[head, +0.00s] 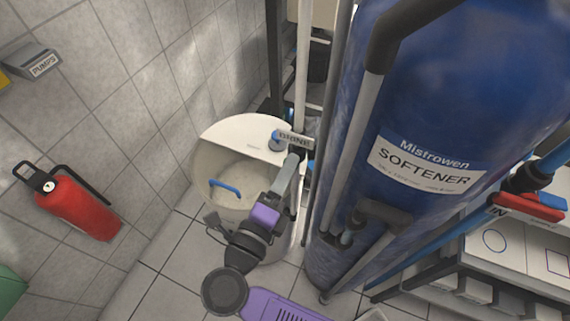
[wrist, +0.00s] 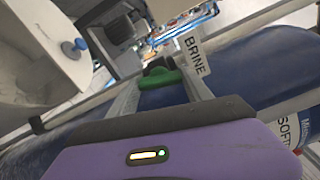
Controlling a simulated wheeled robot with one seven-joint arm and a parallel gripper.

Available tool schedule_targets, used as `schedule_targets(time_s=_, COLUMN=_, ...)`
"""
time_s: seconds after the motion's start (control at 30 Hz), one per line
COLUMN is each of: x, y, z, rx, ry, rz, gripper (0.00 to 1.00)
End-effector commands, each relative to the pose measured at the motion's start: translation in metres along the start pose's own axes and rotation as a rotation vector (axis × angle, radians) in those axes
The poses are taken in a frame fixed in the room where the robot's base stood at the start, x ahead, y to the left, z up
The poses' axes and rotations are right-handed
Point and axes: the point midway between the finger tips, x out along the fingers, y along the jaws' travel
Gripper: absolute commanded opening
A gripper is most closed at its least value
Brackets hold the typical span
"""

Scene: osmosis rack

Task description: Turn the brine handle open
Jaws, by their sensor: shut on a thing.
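The brine handle is a small green lever (wrist: 163,79), in the middle of the wrist view between my fingers, below the white BRINE tag (wrist: 194,52). In the head view the BRINE tag (head: 293,139) hangs on the white upright pipe (head: 303,75), and the green lever is hidden behind my gripper (head: 297,156). My gripper, also in the wrist view (wrist: 155,72), is shut on the green lever. I cannot tell the lever's exact angle to its pipe.
The white brine tank (head: 210,165) with a blue-handled lid stands beside my arm. The blue softener tank (head: 440,90) is close on the right. A red valve handle (head: 525,207) by an IN tag is far right. A red extinguisher (head: 78,208) is left.

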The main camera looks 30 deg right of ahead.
Motion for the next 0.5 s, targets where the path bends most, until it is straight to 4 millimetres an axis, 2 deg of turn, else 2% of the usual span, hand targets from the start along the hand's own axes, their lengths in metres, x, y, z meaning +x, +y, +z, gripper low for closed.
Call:
schedule_targets(time_s=0.2, x=-0.0003, y=-0.0032, z=0.0015, rx=-0.144, ry=-0.002, rz=0.001, gripper=0.18)
schedule_targets(time_s=0.5, x=-0.0006, y=-0.0008, z=0.0012, rx=-0.249, ry=-0.003, rz=0.001, gripper=0.18)
